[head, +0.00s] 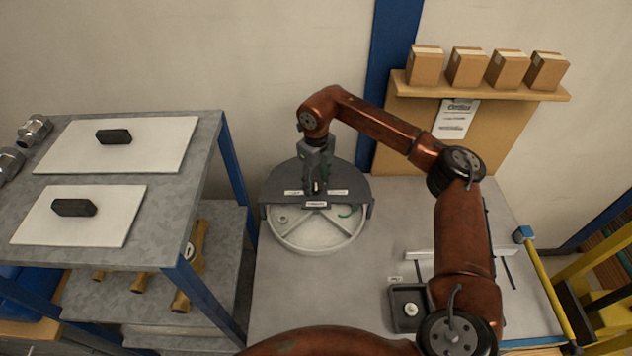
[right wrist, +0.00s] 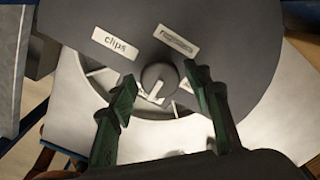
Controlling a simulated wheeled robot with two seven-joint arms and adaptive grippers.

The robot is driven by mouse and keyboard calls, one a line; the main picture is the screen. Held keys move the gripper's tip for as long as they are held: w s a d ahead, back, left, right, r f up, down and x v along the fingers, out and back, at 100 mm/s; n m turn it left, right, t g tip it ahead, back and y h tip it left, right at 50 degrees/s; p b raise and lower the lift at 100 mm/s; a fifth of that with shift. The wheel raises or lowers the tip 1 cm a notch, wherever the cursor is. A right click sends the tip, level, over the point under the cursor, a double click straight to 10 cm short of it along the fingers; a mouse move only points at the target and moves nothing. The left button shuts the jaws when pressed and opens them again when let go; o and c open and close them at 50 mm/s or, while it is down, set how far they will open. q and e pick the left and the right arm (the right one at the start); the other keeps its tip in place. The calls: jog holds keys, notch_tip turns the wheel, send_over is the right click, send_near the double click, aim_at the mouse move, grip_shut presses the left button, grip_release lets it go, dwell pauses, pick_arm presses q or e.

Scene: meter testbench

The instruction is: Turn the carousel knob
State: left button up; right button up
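The carousel (head: 310,236) is a round, light tray with compartments under a dark grey half cover (head: 350,182) on the bench. Its knob (right wrist: 159,83) is a grey round knob with a white pointer mark at the cover's centre; in the head view my gripper largely hides it. My right gripper (head: 316,188) points down over the knob. In the right wrist view its two green-padded fingers (right wrist: 158,88) are apart, one on each side of the knob, with visible gaps. I cannot tell their exact height over it. My left gripper is not in view.
A cover label reads "clips" (right wrist: 115,43). A small dark tray with a round white item (head: 410,309) sits right on the bench. A metal shelf with white boards (head: 118,145) stands left. Boxes (head: 467,68) line a wall shelf.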

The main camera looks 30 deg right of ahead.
jog(key=c, duration=0.9)
jog(key=shift+n, duration=0.3)
jog(key=n, duration=0.3)
jog(key=shift+r+n, duration=0.1)
jog(key=shift+n, duration=0.3)
jog(key=n, duration=0.9)
jog(key=shift+n, duration=2)
jog(key=o, duration=1.1)
